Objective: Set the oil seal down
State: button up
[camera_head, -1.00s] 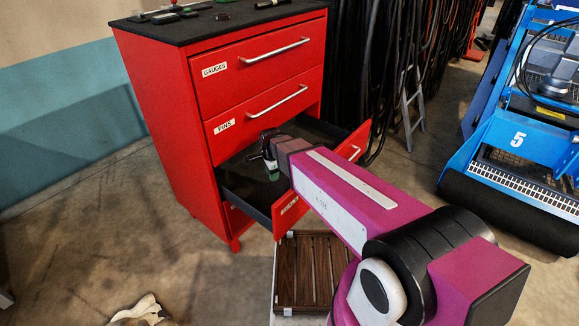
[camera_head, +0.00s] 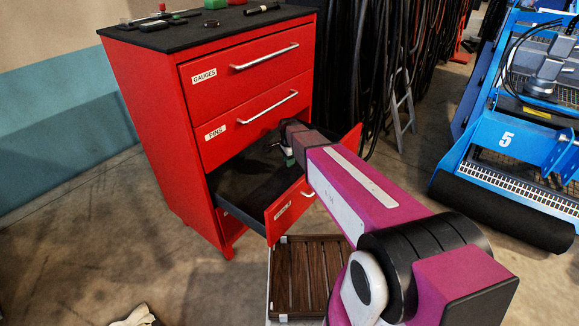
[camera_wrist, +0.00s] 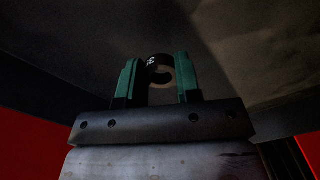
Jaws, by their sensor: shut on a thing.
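The oil seal (camera_wrist: 160,68), a dark ring with white marking and a paler inner face, sits between the green fingers of my gripper (camera_wrist: 158,84) in the wrist view. My gripper is shut on it. In the head view my gripper (camera_head: 289,158) is over the open third drawer (camera_head: 232,195), inside its outline. The seal cannot be made out there, and the arm hides part of the drawer. Whether the seal touches the drawer floor cannot be told.
The red cabinet (camera_head: 150,130) has shut drawers labelled GAUGES (camera_head: 250,75) and PINS (camera_head: 245,120) above the open one. Small tools lie on its black top. A slatted wooden tray (camera_head: 300,275) is below the drawer front. A blue machine (camera_head: 505,140) stands at right.

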aim_at(290, 170)
jog(key=shift+w+d, duration=0.15)
jog(key=shift+w, duration=0.1)
jog(key=shift+f, duration=1.75)
jog(key=o, duration=0.9)
jog(key=shift+f, duration=0.15)
notch_tip(290, 170, up, 12)
jog(key=shift+r, duration=0.15)
